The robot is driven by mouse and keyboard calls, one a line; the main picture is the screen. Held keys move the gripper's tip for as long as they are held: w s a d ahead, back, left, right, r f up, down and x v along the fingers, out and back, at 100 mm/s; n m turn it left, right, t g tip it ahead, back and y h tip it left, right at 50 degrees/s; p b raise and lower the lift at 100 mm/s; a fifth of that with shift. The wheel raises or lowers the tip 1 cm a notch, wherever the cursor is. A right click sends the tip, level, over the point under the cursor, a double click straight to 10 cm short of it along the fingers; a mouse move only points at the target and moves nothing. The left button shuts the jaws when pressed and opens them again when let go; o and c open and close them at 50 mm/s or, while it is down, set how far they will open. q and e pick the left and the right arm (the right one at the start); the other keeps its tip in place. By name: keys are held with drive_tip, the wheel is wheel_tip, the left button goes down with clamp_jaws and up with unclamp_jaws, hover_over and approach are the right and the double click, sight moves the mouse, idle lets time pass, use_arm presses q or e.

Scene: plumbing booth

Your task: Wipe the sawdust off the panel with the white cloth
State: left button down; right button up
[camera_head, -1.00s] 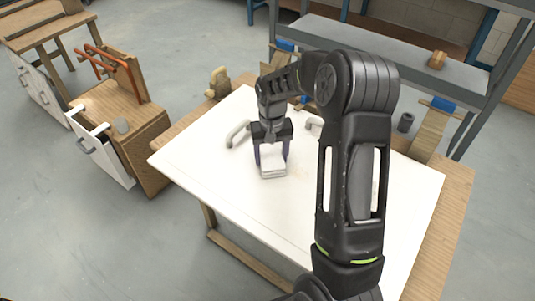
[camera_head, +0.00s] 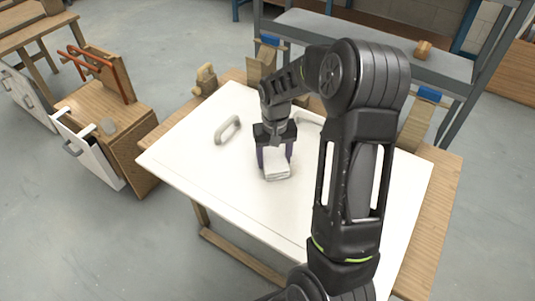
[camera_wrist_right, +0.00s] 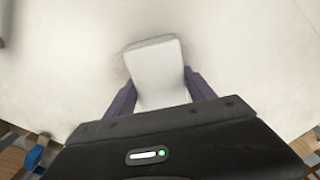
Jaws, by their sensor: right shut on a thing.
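The white panel (camera_head: 215,168) lies flat on a wooden workbench. My right gripper (camera_head: 275,162) points down over the panel's middle, its two dark purple fingers shut on the folded white cloth (camera_head: 277,172). The cloth also shows between the fingers in the right wrist view (camera_wrist_right: 157,68), resting on or just above the panel; I cannot tell which. A faint brownish smudge of sawdust (camera_wrist_right: 120,70) shows beside the cloth in that view. My right arm hides part of the panel's right side. My left gripper is out of view.
A grey handle (camera_head: 228,130) stands on the panel left of the gripper; another is partly hidden behind my arm. The wooden bench (camera_head: 447,200) extends past the panel. A grey metal shelf (camera_head: 380,48) stands behind. A wooden cabinet (camera_head: 125,135) stands left, apart from the bench.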

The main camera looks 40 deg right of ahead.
sight(287, 163)
drive_tip(key=shift+s+f, duration=0.1)
drive_tip(key=shift+s, duration=0.4)
drive_tip(key=shift+d, duration=0.1)
drive_tip(key=shift+s+d, duration=0.25)
drive_tip(key=shift+s, duration=0.55)
drive_tip(key=shift+s+d, duration=0.25)
drive_tip(key=shift+s, duration=0.5)
drive_tip(key=shift+s+d, duration=0.25)
drive_tip(key=shift+s, duration=0.6)
drive_tip(key=shift+s+d, duration=0.2)
drive_tip(key=shift+s, duration=0.6)
drive_tip(key=shift+s+d, duration=0.3)
drive_tip(key=shift+s, duration=0.55)
drive_tip(key=shift+s+d, duration=0.25)
drive_tip(key=shift+s, duration=0.6)
